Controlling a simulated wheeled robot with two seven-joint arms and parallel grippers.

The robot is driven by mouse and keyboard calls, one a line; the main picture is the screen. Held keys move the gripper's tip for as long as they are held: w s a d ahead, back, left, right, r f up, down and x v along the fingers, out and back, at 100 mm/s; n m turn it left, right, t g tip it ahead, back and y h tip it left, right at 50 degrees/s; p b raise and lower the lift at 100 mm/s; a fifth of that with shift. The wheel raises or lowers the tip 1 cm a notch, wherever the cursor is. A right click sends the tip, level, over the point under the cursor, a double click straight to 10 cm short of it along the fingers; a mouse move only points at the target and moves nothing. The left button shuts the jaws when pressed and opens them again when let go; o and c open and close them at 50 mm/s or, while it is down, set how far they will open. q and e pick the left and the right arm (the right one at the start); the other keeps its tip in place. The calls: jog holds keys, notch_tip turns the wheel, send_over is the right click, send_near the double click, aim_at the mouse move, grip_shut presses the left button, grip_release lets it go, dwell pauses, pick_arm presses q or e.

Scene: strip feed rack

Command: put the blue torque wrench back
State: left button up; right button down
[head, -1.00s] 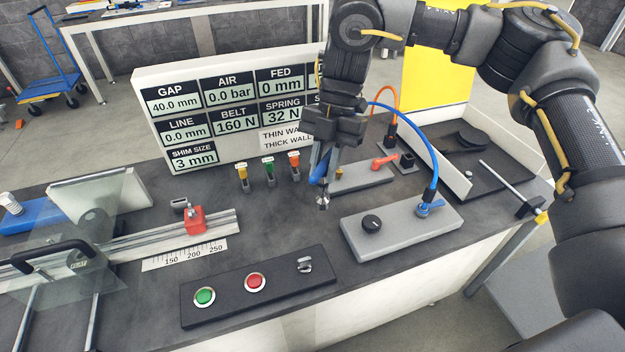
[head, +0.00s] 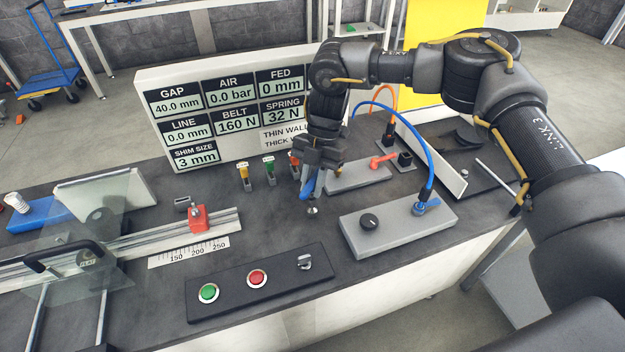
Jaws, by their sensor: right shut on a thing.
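My right gripper (head: 314,170) is shut on the blue torque wrench (head: 308,184). The wrench hangs below the fingers, roughly upright, with a metal end (head: 312,209) pointing down near the dark bench top. Its upper part is hidden by the gripper, and I cannot tell whether its end touches the bench. No empty holder for the wrench can be made out. My left gripper is not in view.
Yellow (head: 243,173), green (head: 269,168) and orange-tipped upright pieces stand left of the gripper. A button panel (head: 233,293) lies in front. A display board (head: 180,125) stands behind.

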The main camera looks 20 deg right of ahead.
jog(key=c, duration=1.3)
grip_release()
jog(key=shift+f, duration=0.1)
jog(key=shift+o, duration=0.2)
jog(key=b+v, duration=0.1)
jog(key=v, duration=1)
jog(key=shift+a, duration=0.1)
jog(key=shift+w+d+r, duration=0.15)
jog(key=shift+d+r, duration=0.05)
jog(key=shift+r, duration=0.4)
